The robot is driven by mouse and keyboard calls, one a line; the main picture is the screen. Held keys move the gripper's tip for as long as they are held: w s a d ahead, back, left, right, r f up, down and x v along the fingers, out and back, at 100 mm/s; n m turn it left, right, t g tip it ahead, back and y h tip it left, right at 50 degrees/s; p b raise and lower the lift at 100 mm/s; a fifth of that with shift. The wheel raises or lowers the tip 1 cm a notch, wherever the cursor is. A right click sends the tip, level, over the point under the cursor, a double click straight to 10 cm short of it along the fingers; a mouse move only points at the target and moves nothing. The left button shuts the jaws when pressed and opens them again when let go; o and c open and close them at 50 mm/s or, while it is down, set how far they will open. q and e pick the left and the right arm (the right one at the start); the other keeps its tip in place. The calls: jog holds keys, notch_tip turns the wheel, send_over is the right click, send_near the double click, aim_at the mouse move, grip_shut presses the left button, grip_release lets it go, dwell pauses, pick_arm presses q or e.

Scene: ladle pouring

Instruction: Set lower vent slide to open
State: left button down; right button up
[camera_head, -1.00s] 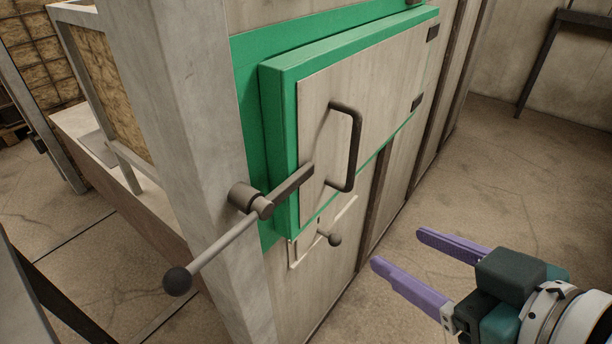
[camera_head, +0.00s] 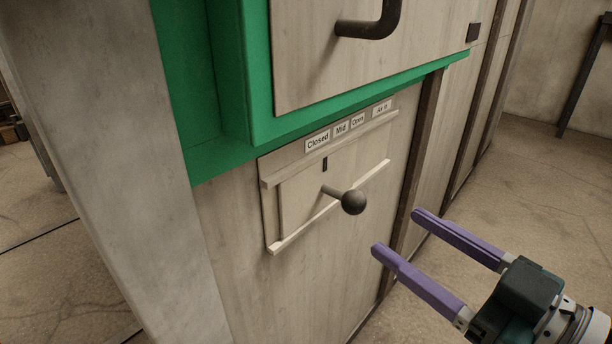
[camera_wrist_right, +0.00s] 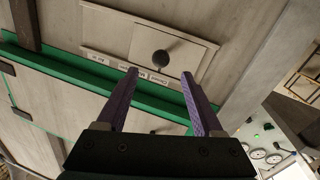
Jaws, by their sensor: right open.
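The lower vent slide (camera_head: 300,205) is a pale plate between two rails below the green door frame. A dark round knob (camera_head: 353,202) sticks out from it. Labels above read Closed (camera_head: 317,142), Mid (camera_head: 341,128) and Open (camera_head: 358,120). A small black mark on the slide sits under the Closed label. My right gripper (camera_head: 398,232) is open and empty, in front of and to the right of the knob. In the right wrist view the knob (camera_wrist_right: 161,62) shows between and beyond the open fingertips (camera_wrist_right: 158,76), apart from them. My left gripper is not in view.
The green door frame (camera_head: 225,90) and door handle (camera_head: 372,26) are above the vent. A grey post (camera_head: 95,130) stands at the left. Floor (camera_head: 500,200) lies open at the right. Gauges (camera_wrist_right: 265,154) show at lower right in the right wrist view.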

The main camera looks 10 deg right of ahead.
aim_at(364, 209)
jog(key=b+x, duration=0.3)
jog(key=x, duration=0.6)
jog(key=shift+r, duration=0.1)
jog(key=c, duration=0.7)
grip_shut()
dwell(0.4)
